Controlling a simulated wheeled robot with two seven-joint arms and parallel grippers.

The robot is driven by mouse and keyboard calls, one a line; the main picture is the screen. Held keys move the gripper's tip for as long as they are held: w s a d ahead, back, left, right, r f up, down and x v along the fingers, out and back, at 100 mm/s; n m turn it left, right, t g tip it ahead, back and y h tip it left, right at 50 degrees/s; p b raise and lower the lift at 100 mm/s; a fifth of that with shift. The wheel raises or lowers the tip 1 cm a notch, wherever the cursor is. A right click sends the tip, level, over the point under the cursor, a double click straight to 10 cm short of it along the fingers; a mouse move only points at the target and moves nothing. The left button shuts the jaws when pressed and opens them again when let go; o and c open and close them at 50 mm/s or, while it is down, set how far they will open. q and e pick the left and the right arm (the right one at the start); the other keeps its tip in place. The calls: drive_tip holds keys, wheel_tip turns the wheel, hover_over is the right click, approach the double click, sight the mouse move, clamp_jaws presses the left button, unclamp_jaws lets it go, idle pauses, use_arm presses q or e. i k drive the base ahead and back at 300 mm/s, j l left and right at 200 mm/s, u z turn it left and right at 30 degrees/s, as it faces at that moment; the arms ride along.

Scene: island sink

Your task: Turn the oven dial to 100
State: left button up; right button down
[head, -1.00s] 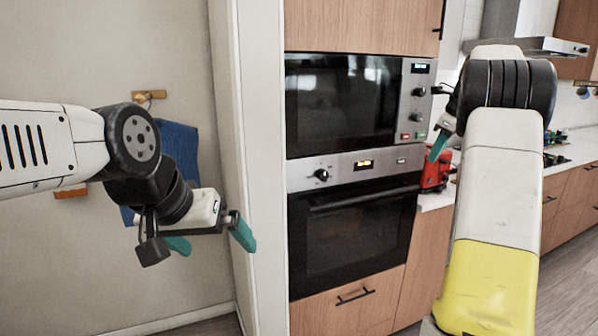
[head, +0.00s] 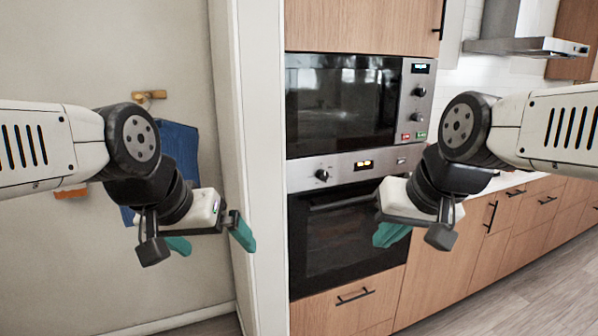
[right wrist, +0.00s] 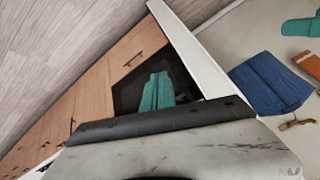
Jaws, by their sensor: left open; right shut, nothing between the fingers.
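The oven (head: 335,245) is built into a wooden cabinet below a microwave. Its black round dial (head: 322,175) sits on the left of the steel control panel (head: 300,178), left of a small lit orange display (head: 363,165). I cannot read the dial's marks. My left gripper (head: 212,246) is open and empty, at the left in front of the wall and white panel. My right gripper (head: 391,234) is shut and empty, in front of the oven's right side, lower than the dial and apart from it. In the right wrist view its teal fingers (right wrist: 157,92) are together over the dark oven door.
The microwave (head: 345,105) has its own knobs on the right. A white partition edge (head: 262,150) stands left of the oven. A blue cloth (head: 178,150) hangs on the left wall. Drawers and a counter run along the right, with open floor in front.

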sight(321, 174)
drive_tip(key=l+u, duration=0.1)
drive_tip(key=l, duration=0.3)
drive_tip(key=k+l+u, duration=0.1)
drive_tip(key=l, duration=0.3)
drive_tip(key=k+l+u, duration=0.15)
drive_tip(key=l, duration=0.25)
drive_tip(key=l+u, duration=0.1)
drive_tip(key=l, duration=0.25)
drive_tip(key=k+l+u, duration=0.1)
drive_tip(key=l, duration=0.3)
drive_tip(key=k+l+u, duration=0.1)
drive_tip(key=l, duration=0.25)
drive_tip(key=k+l+u, duration=0.1)
drive_tip(key=l, duration=0.25)
drive_tip(key=k, duration=0.1)
